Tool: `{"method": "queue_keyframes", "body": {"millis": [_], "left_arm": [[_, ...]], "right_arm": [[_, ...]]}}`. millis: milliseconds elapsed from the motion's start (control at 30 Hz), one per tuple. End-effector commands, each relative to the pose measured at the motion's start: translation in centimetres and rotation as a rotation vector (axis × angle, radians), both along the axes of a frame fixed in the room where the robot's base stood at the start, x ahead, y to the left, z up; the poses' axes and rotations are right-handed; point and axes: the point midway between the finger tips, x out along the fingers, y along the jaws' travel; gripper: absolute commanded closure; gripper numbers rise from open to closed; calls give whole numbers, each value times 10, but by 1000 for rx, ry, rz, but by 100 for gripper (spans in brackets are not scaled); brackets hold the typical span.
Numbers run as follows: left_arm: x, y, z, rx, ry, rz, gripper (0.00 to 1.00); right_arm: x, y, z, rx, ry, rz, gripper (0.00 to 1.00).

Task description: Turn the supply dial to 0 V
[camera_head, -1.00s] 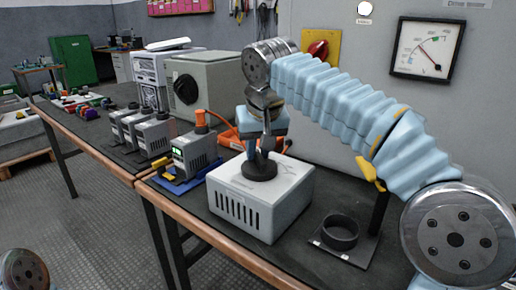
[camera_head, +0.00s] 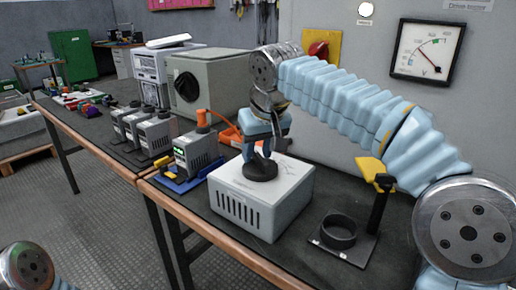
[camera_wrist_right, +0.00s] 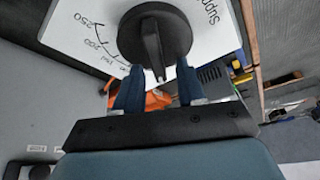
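The supply dial is a black round knob (camera_head: 260,171) with a raised grip bar, on top of a white vented box (camera_head: 262,205). In the right wrist view the knob (camera_wrist_right: 155,40) has its white mark towards the gripper. A printed scale (camera_wrist_right: 100,40) with 250 and 200 shows to its left; the 0 mark cannot be made out. My right gripper (camera_head: 259,153) points down just above the knob. My left gripper is out of view.
A wall meter (camera_head: 425,50) with a red needle hangs behind. A black ring on a plate (camera_head: 338,232) lies right of the box. Grey modules (camera_head: 196,150) and an orange cable (camera_head: 232,134) stand to the left. A grey cabinet with a black knob (camera_head: 186,88) stands behind.

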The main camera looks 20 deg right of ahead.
Motion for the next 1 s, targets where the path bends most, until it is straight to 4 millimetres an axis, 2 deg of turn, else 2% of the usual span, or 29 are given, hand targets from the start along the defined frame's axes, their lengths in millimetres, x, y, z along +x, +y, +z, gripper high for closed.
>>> {"method": "queue_keyframes", "body": {"millis": [267, 367, 467, 800, 1000], "left_arm": [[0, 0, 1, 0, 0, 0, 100], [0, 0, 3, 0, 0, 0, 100], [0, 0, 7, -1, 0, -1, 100], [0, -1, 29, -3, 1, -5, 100], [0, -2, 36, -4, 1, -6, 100]], "right_arm": [[0, 0, 1, 0, 0, -1, 61], [-3, 0, 10, 1, -2, -1, 61], [-9, -1, 27, 2, -4, 0, 61], [-40, -6, 103, 1, -2, 0, 61], [-50, -7, 125, 1, -1, 1, 61]]}}
